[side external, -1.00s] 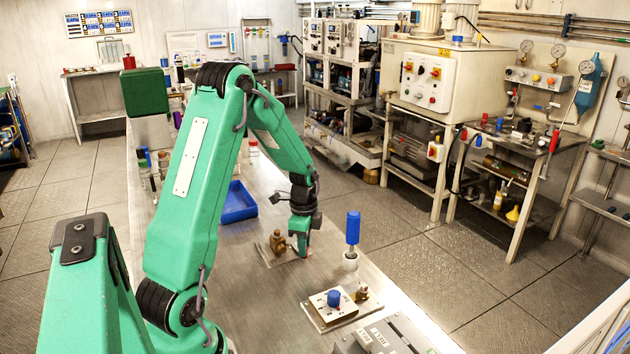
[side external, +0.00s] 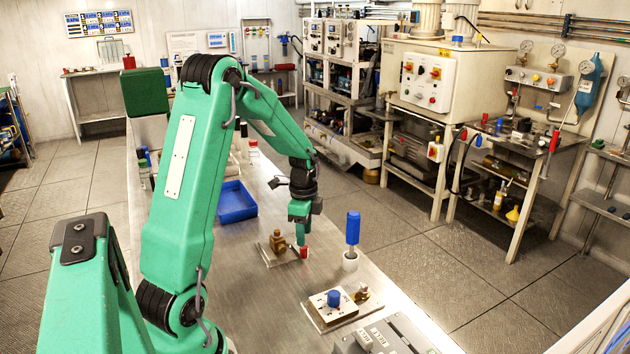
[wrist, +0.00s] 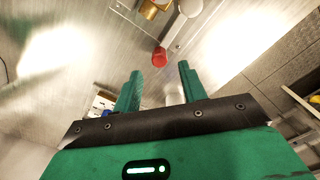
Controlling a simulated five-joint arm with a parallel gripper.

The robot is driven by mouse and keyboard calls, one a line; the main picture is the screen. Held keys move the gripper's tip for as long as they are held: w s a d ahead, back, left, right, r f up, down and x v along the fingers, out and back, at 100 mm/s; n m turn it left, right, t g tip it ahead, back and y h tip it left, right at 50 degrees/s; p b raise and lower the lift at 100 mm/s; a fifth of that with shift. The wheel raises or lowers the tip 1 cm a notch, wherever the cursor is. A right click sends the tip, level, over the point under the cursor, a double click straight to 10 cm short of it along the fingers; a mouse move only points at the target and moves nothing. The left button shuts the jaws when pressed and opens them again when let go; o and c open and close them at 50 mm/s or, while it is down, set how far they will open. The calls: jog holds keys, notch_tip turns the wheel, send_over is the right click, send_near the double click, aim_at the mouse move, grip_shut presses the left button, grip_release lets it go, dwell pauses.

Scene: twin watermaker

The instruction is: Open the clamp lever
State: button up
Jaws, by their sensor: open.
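The clamp is a brass fitting (side external: 279,243) on a small clear plate on the bench. Its lever has a red tip (side external: 304,252), on the right side of the plate. In the wrist view the red tip (wrist: 159,57) sits just beyond and between my fingertips, and part of the brass body (wrist: 150,8) is cut off by the top edge. My gripper (side external: 301,240) points down close above the red tip. In the wrist view its two green fingers (wrist: 160,72) are apart with nothing between them.
A blue-capped upright cylinder (side external: 352,230) stands close to the right of my gripper. A blue tray (side external: 236,203) lies behind and left. A plate with a blue knob (side external: 333,298) and a grey panel (side external: 392,338) are nearer the camera. Bench left of the clamp is bare.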

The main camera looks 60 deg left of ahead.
jog(key=shift+r, duration=1.8)
jog(key=shift+d+r, duration=0.4)
jog(key=shift+d, duration=0.05)
jog(key=s+d+r+n+t, duration=0.2)
jog(key=d+r+n, duration=0.2)
jog(key=d+r, duration=0.6)
jog(key=s+d+r+n+t, duration=0.3)
jog(key=s+d, duration=0.6)
jog(key=d, duration=0.3)
jog(key=shift+s+d+n+t, duration=0.2)
jog(key=shift+n+t, duration=0.1)
jog(key=shift+n, duration=0.4)
